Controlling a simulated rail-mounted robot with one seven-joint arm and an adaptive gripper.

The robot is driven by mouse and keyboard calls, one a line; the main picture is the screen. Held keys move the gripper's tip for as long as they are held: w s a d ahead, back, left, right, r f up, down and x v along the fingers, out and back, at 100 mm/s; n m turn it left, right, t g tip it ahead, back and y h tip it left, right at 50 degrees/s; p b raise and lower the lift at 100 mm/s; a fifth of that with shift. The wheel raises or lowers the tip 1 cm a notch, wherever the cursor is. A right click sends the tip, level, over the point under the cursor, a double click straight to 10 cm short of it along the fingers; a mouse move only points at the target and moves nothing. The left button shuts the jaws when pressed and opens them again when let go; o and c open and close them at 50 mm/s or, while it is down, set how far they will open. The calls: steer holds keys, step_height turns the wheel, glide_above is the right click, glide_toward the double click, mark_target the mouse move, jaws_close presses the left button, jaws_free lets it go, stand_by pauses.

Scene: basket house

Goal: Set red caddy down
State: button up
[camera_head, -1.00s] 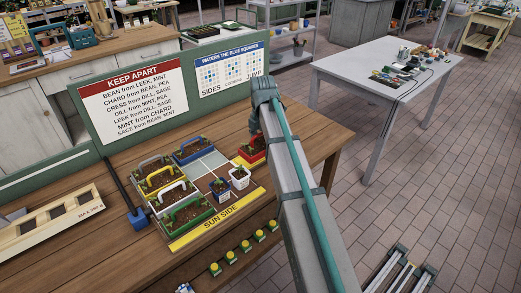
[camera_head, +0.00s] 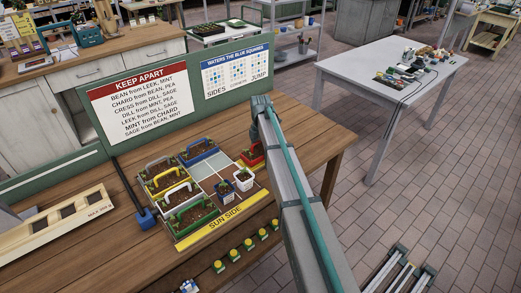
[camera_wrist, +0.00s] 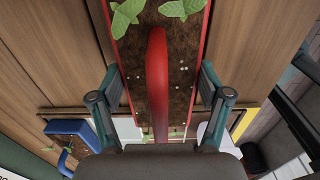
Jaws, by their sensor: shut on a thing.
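The red caddy (camera_head: 251,157) is a long soil-filled box with seedlings and an arched red handle. It is at the right back side of the planting tray (camera_head: 203,162), partly behind my arm. In the wrist view my gripper (camera_wrist: 160,86) is shut on the red caddy's handle (camera_wrist: 158,75), with one finger on each side. I cannot tell whether its base touches the tray.
A KEEP APART sign (camera_head: 139,105) and a watering chart (camera_head: 238,73) are on the green board behind. Bare wooden bench (camera_head: 310,150) lies right of the tray.

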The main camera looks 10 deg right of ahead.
steer(key=shift+f, duration=0.55)
steer(key=shift+f, duration=0.15)
steer(key=o, duration=1.3)
steer(key=shift+o, duration=0.2)
step_height(320, 180, up, 12)
steer(key=b, duration=0.3)
steer(key=shift+r, duration=0.2)
steer(key=shift+d, duration=0.1)
